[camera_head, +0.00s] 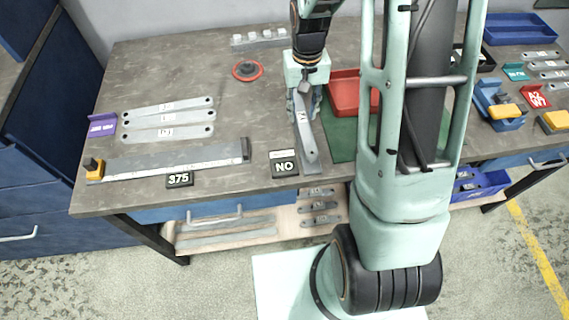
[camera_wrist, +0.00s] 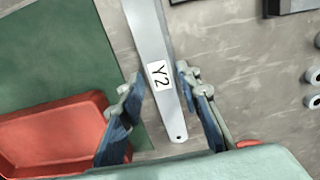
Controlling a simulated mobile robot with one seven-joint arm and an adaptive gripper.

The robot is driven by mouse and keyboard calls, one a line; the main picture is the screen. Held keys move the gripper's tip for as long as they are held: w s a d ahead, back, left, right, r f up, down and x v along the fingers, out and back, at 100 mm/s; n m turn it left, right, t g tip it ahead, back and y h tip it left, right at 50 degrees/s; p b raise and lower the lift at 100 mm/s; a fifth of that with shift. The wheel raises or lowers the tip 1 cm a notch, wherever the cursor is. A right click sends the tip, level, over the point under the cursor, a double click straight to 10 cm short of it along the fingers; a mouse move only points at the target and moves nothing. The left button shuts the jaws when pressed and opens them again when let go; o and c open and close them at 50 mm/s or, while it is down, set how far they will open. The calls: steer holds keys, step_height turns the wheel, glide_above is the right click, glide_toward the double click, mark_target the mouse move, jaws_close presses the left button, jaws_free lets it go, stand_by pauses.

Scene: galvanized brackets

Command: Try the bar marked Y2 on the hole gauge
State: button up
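The bar marked Y2 (camera_wrist: 150,35) is a flat light-grey strip with a small hole near its end and a white label. It also shows in the head view (camera_head: 309,146), lying beside the black NO sign (camera_head: 284,168). My gripper (camera_wrist: 160,82) has its blue-lined fingers on either side of the bar near the label, with narrow gaps showing. In the head view my gripper (camera_head: 303,104) is low over the bar's far end. A grey strip with several upright pegs (camera_head: 260,38) stands at the back; it may be the hole gauge.
A red tray (camera_head: 343,92) and green mat (camera_head: 342,138) lie right of the bar. Several labelled bars (camera_head: 168,118) lie at the left, behind a long grey gauge (camera_head: 165,162) with a 375 sign (camera_head: 179,180). A round red-rimmed item (camera_head: 248,71) lies mid-table.

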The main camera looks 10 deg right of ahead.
mark_target(302, 117)
steer(key=shift+o, duration=0.9)
step_height(302, 117, up, 12)
stand_by(0.3)
